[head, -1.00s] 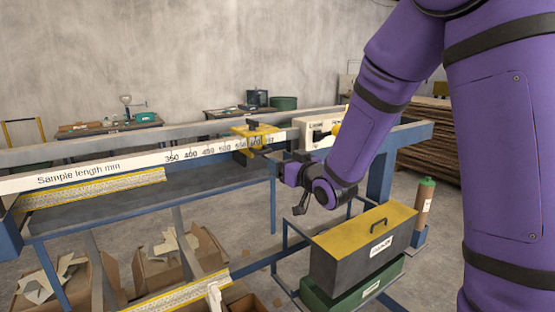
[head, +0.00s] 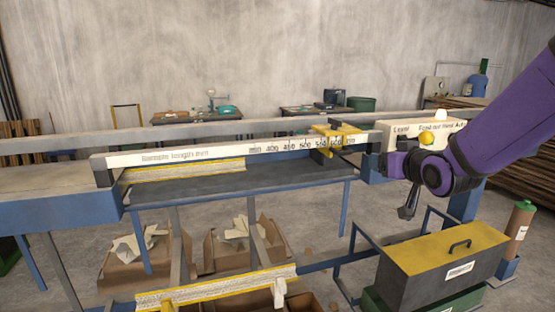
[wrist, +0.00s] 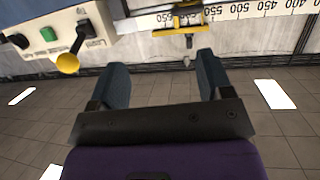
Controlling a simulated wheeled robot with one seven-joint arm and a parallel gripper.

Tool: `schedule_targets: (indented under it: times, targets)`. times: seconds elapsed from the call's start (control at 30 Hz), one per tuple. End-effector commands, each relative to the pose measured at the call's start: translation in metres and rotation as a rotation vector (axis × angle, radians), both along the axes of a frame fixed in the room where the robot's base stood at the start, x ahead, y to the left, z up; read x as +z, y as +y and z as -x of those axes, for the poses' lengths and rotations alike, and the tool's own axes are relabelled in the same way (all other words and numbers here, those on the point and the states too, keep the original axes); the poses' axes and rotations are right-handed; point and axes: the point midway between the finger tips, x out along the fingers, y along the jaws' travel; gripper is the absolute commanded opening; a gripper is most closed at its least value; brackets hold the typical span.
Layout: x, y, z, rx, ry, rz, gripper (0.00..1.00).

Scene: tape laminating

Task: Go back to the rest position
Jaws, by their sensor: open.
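My gripper (head: 408,202) is at the right in the head view, beside the machine's control box and above the grey toolbox with the yellow lid. In the wrist view my gripper (wrist: 162,80) shows two dark fingers spread apart with nothing between them. The purple arm reaches in from the right edge. The control box (head: 393,131) is partly hidden behind my arm.
A rail with a length scale (head: 225,152) and a yellow sliding stop (head: 337,132) runs left of my gripper. The yellow-lidded toolbox (head: 420,277) stands below. A gas cylinder (head: 519,228) is at the right. Cardboard boxes (head: 130,265) lie under the bench. Open floor shows between bench and toolbox.

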Motion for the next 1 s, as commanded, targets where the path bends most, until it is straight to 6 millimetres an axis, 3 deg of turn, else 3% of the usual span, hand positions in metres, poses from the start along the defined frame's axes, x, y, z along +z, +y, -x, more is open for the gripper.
schedule_targets:
  times: [0.27, 0.4, 0.8, 1.0]
  targets:
    - [0.024, -0.025, 0.074, -0.09, 0.257, 0.03, 0.73]
    - [0.031, -0.032, 0.122, -0.12, 0.395, 0.038, 0.73]
    - [0.035, -0.034, 0.264, -0.145, 0.758, 0.05, 0.73]
    - [0.033, -0.032, 0.296, -0.143, 0.838, 0.053, 0.73]
